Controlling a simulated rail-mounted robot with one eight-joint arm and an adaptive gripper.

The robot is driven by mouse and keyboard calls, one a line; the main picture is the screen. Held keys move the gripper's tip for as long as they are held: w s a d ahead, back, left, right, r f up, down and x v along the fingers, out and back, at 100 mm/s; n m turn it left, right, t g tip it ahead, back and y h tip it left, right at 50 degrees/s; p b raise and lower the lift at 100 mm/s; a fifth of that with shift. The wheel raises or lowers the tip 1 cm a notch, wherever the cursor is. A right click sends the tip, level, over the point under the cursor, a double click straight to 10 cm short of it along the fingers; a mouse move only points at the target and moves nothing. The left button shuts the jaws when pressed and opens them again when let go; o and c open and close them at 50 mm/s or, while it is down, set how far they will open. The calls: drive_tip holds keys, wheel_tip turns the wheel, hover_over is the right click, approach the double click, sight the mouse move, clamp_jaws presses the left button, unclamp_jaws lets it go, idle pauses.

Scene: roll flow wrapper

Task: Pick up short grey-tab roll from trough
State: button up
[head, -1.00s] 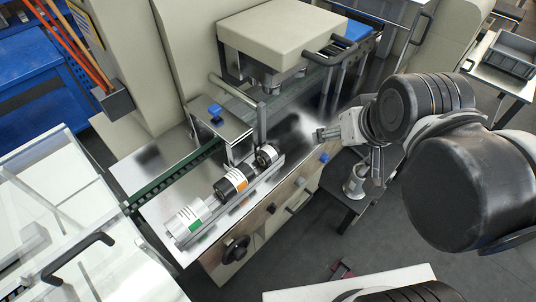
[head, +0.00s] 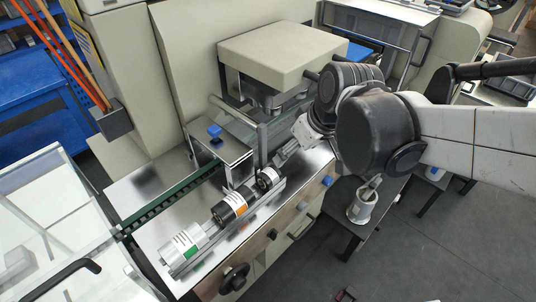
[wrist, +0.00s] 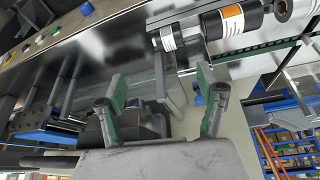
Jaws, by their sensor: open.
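The short roll (head: 267,179), dark with a white label, lies at the far right end of the trough (head: 238,225). It also shows in the wrist view (wrist: 168,38), near the top. A grey tab cannot be made out. My gripper (head: 282,156) is just beyond and above the short roll in the head view. In the wrist view my gripper (wrist: 162,84) is open, its green-padded fingers apart with no roll between them. The short roll is outside the fingertips and apart from them.
A black roll with an orange tab (head: 230,207) and a silver-white roll with a green tab (head: 184,248) share the trough. A metal bracket with a blue knob (head: 214,131) and a beige machine head (head: 282,52) stand close behind. A cup-like holder (head: 362,205) is at the right.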

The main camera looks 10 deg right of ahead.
drive_tip(key=n+g+b, duration=0.1)
drive_tip(key=n, duration=0.1)
approach(271, 174)
drive_tip(key=shift+y, duration=0.3)
drive_tip(key=x, duration=0.3)
drive_tip(key=b+x, duration=0.1)
drive_tip(key=x, duration=0.3)
drive_tip(key=shift+w+a+f, duration=0.15)
drive_tip(key=shift+w, duration=0.15)
drive_tip(key=shift+w+f+b, duration=0.2)
drive_tip(key=shift+f+b, duration=0.15)
drive_tip(key=shift+f, duration=0.6)
drive_tip(key=shift+w+f+b, duration=0.2)
drive_tip(key=shift+f+b, duration=0.1)
drive_tip(key=shift+f, duration=0.7)
drive_tip(key=shift+w+a+f, duration=0.2)
drive_tip(key=shift+a+f, duration=0.05)
drive_tip(key=shift+f, duration=0.4)
drive_tip(key=shift+c, duration=0.5)
drive_tip(key=c, duration=1.2)
drive_tip(key=shift+c, duration=0.2)
drive_tip(key=shift+r, duration=0.1)
